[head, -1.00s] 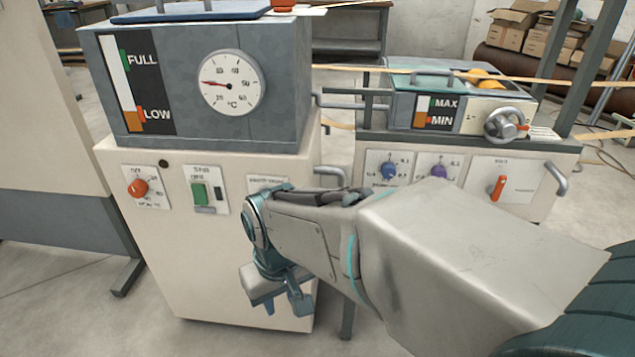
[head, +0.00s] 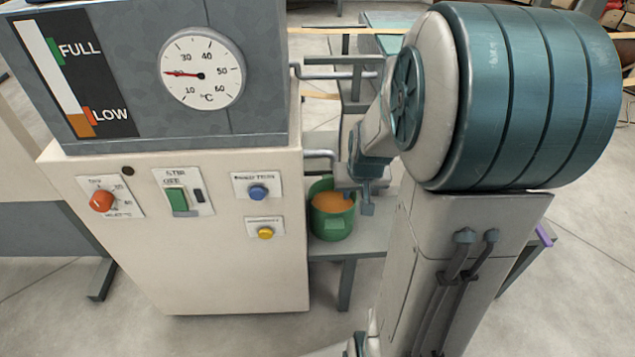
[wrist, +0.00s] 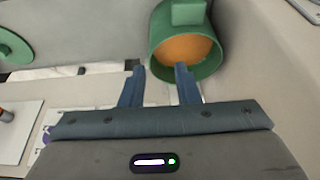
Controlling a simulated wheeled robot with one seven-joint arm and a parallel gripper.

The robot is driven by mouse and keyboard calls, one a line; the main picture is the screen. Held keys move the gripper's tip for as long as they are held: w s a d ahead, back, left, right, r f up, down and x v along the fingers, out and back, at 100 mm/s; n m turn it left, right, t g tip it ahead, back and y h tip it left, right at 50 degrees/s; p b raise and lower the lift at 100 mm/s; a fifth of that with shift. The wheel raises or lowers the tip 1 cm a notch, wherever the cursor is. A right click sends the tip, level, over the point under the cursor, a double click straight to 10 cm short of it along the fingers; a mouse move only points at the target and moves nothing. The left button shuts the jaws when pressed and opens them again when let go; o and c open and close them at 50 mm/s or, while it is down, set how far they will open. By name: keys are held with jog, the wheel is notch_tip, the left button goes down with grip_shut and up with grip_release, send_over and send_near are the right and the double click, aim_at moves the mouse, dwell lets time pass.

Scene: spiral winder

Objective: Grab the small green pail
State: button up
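The small green pail (head: 331,222) has orange contents and stands on a low grey shelf right of the cream machine. Part of its rim is behind my gripper in the head view. In the wrist view the pail (wrist: 160,60) is at the top, just beyond my fingertips, with its mouth and orange contents facing the camera. My gripper (wrist: 162,70) is open, with a clear gap between its two blue fingers and nothing held. In the head view my gripper (head: 362,205) hangs near the pail's upper right side; whether it touches the pail cannot be told.
The cream machine (head: 215,260) with buttons and a temperature dial (head: 202,73) stands left of the pail. A grey pipe handle (head: 320,155) juts out above the pail. The grey shelf (head: 365,243) has bare surface in front of the pail.

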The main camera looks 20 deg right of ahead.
aim_at(354, 202)
jog(key=w+d+f+b, duration=0.1)
jog(key=f, duration=0.1)
jog(key=w+d+f+b, duration=0.1)
jog(key=f, duration=0.2)
jog(key=w+d+f+b, duration=0.1)
jog(key=w+f, duration=0.1)
jog(key=f, duration=0.1)
jog(key=b+x, duration=0.1)
jog(key=x, duration=0.2)
jog(key=w+b+x, duration=0.1)
jog(key=x, duration=0.1)
jog(key=shift+w+d+f+b, duration=0.15)
jog(key=shift+d+b, duration=0.05)
jog(key=shift+b, duration=0.1)
jog(key=shift+c, duration=0.3)
grip_shut()
jog(key=shift+w+d, duration=0.1)
dwell(0.7)
